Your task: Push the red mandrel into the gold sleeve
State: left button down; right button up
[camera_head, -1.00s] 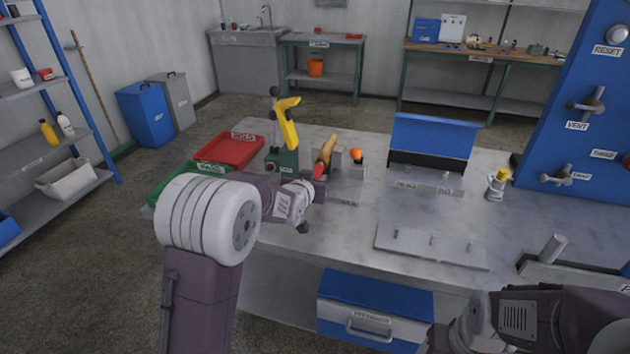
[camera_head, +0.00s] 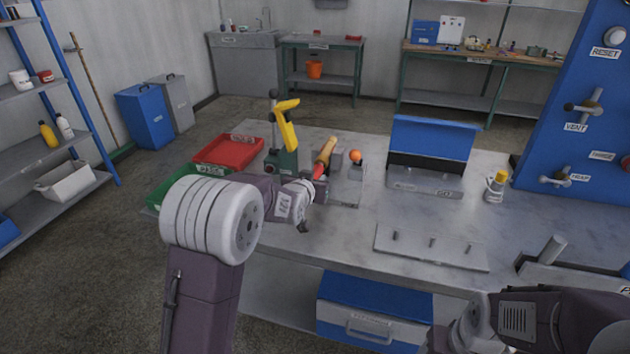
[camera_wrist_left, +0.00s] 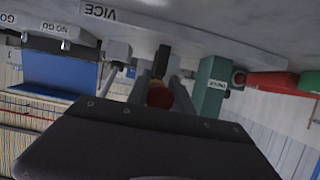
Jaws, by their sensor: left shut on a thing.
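The red mandrel (camera_head: 319,171) is in my left gripper (camera_head: 313,183), which is shut on it. Its front end meets the near lower end of the gold sleeve (camera_head: 325,151) in line with it; I cannot tell how far inside it is. The sleeve slants up and away, held beside the grey vice (camera_head: 346,190) on the bench. In the left wrist view the mandrel's round red end (camera_wrist_left: 159,96) shows between the two grey fingers (camera_wrist_left: 160,88), and the sleeve is mostly hidden behind it. My right gripper is not in view, only part of its arm at the lower right.
A green press with a yellow lever (camera_head: 288,128) stands close left of the sleeve. Red (camera_head: 229,152) and green trays lie further left. An orange ball-topped post (camera_head: 355,157) is just right.

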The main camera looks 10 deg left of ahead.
pick_arm(q)
jog(key=shift+w, duration=0.65)
dwell(1.0)
jog(key=shift+r, duration=0.15)
jog(key=c, duration=1.1)
grip_release()
jog(key=shift+w, duration=0.15)
jog(key=shift+o, duration=0.2)
jog(key=shift+w, duration=0.1)
jog(key=v, duration=0.9)
jog(key=shift+p, duration=0.3)
